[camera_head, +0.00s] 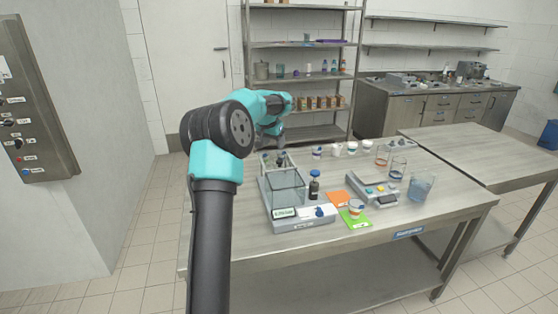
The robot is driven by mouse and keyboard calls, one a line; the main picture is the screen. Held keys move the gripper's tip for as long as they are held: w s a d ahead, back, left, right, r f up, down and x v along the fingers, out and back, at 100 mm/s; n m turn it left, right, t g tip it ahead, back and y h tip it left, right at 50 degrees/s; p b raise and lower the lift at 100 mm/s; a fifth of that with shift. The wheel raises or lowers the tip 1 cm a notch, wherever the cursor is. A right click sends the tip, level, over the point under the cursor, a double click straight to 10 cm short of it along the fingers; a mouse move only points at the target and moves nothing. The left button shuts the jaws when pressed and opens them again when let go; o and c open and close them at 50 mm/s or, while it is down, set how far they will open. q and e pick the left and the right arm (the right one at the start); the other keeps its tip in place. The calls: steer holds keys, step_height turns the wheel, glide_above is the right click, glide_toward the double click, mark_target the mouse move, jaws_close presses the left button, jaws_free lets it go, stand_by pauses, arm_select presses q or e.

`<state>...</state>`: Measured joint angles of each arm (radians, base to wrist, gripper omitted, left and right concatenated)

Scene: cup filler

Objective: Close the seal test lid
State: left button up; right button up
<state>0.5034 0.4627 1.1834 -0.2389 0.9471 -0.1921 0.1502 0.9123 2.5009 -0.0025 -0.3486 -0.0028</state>
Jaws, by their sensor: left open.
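The likely seal tester is a box with clear walls (287,187) on a grey base (303,224) with a green-lit display and a blue knob. It stands at the table's left front. Pale, thin edges rise at its back, but I cannot tell the lid's exact angle. My left gripper (273,158) is open at the back of this box, pointing down, small and partly hidden by my arm. I cannot tell whether it touches the box. My right gripper is out of view.
A dark bottle (314,186) stands right of the box. A cup (356,207) sits on a green sheet (355,219) beside an orange sheet (338,198). A grey button device (372,189) and beakers (419,188) stand further right. Several small cups line the back.

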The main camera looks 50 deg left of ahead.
mark_target(280, 161)
arm_select(q)
steer(key=x, duration=1.1)
steer(key=shift+c, duration=0.3)
jaws_close()
